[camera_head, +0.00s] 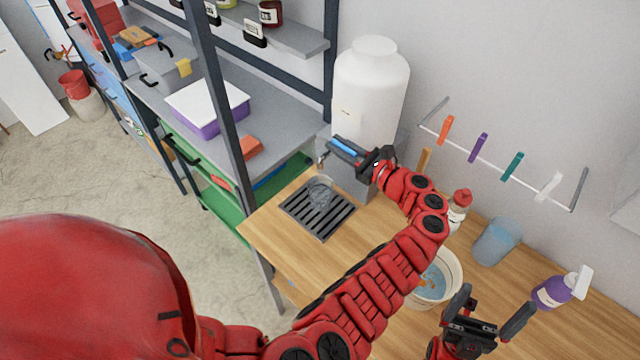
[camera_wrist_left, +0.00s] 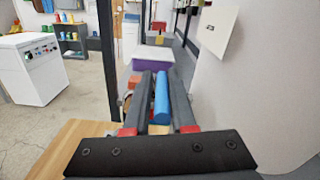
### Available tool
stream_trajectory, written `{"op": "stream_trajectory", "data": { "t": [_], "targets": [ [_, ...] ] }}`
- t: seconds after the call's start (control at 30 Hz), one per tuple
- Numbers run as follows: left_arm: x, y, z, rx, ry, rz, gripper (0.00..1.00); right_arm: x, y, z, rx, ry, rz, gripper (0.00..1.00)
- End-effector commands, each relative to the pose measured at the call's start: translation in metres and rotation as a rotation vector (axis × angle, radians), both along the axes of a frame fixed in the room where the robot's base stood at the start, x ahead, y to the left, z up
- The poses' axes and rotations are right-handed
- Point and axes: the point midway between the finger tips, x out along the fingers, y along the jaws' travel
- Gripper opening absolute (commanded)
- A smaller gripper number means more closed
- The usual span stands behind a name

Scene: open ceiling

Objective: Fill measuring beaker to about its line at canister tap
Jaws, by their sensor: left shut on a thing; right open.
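The white canister (camera_head: 372,90) stands at the back of the wooden counter. Its tap spout (camera_head: 323,159) points over a dark slotted drain grate (camera_head: 335,217). A clear measuring beaker (camera_head: 319,193) stands on the grate under the spout; its line and water level are too small to tell. My left gripper (camera_head: 342,148) is shut on the blue tap lever, which shows between its fingers in the left wrist view (camera_wrist_left: 161,98). My right gripper (camera_head: 495,299) is open and empty over the counter's front right.
A white bowl (camera_head: 452,291) with orange bits stands beside my right gripper. A rail with coloured clips (camera_head: 495,162) hangs behind. Shelving stands left.

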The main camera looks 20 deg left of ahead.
Motion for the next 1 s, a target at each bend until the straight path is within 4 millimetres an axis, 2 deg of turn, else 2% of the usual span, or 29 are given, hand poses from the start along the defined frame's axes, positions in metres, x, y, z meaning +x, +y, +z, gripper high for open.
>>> {"op": "stream_trajectory", "data": {
  "t": [0.23, 1.0],
  "targets": [
    [0.002, -0.002, 0.007, 0.003, -0.008, -0.027, 0.00, 0.000, 0.000, 0.012, 0.000, 0.000, 0.000, 1.00],
    [0.000, 0.000, 0.009, 0.005, -0.011, -0.145, 0.00, 0.000, 0.000, 0.059, 0.000, 0.000, 0.000, 1.00]
  ]
}}
